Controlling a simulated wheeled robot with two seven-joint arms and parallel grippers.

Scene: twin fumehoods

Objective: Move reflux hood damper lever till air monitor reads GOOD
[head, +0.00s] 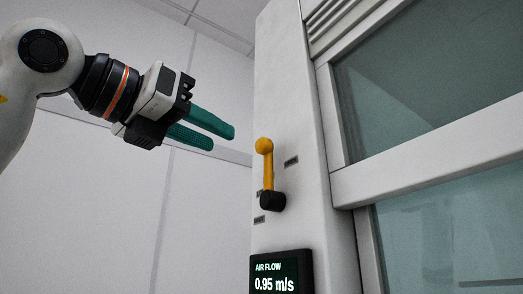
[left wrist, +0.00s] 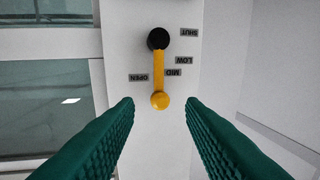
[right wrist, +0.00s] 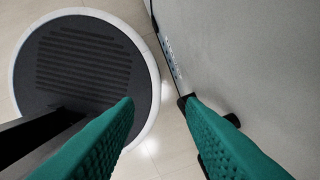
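The yellow damper lever (head: 267,170) stands nearly upright from its black pivot (head: 272,201) on the white hood post. In the left wrist view the lever (left wrist: 159,75) has its ball end toward my fingers, with labels SHUT, LOW, MID and OPEN around it. It lies between the MID (left wrist: 173,72) and OPEN (left wrist: 138,77) labels. My left gripper (head: 224,138) is open and empty, left of the ball and apart from it. The air monitor (head: 280,272) reads AIR FLOW 0.95 m/s; its lower part is cut off. My right gripper (right wrist: 160,100) is open and empty.
The hood's framed glass sash (head: 430,90) is right of the post. White wall panels (head: 90,200) stand at the left. The right wrist view shows a round dark base (right wrist: 85,65) on the floor and a pale panel (right wrist: 255,60) beside the fingers.

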